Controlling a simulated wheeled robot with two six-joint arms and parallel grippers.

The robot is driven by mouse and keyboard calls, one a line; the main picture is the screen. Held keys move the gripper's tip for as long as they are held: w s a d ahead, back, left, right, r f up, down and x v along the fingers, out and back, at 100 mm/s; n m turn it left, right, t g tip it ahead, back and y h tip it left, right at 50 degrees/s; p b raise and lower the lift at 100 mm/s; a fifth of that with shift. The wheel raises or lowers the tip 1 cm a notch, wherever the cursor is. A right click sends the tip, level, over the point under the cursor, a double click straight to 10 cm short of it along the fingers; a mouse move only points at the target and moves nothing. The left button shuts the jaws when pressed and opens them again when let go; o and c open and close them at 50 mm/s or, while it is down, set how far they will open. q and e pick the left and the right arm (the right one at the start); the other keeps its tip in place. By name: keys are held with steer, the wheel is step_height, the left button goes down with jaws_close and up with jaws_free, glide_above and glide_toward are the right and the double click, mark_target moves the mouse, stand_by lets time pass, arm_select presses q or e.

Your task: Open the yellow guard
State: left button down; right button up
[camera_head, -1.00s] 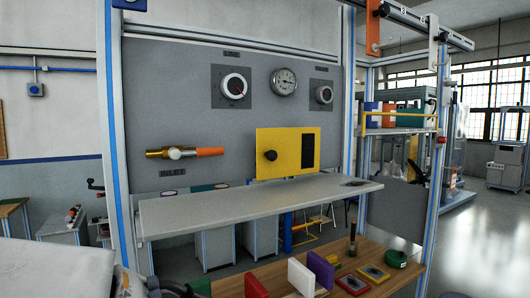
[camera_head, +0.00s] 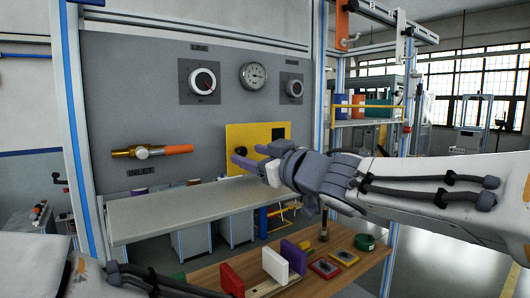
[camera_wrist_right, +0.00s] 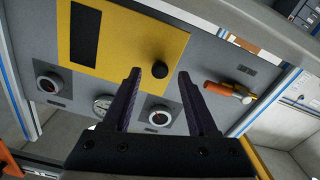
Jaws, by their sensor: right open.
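The yellow guard (camera_head: 250,133) is a flat plate on the grey panel, with a dark slot and a black knob (camera_head: 240,151). It lies flat against the panel. My right gripper (camera_head: 247,156) reaches in from the right, its purple fingers open in front of the guard and covering its lower right. In the right wrist view the guard (camera_wrist_right: 150,32) fills the upper left, and the knob (camera_wrist_right: 159,68) shows between the two fingertips, with no visible contact. The remaining distance to it is hard to judge. My left arm shows at the lower left; its gripper is out of view.
A light grey shelf (camera_head: 150,212) juts out below the guard. A brass valve with an orange handle (camera_head: 178,149) is to the left. Dials and a gauge (camera_head: 253,76) sit above. Coloured blocks (camera_head: 275,265) stand on the wooden bench below.

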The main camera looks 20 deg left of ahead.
steer(key=shift+x, duration=1.3)
steer(key=shift+d, duration=0.1)
jaws_close()
stand_by(0.4)
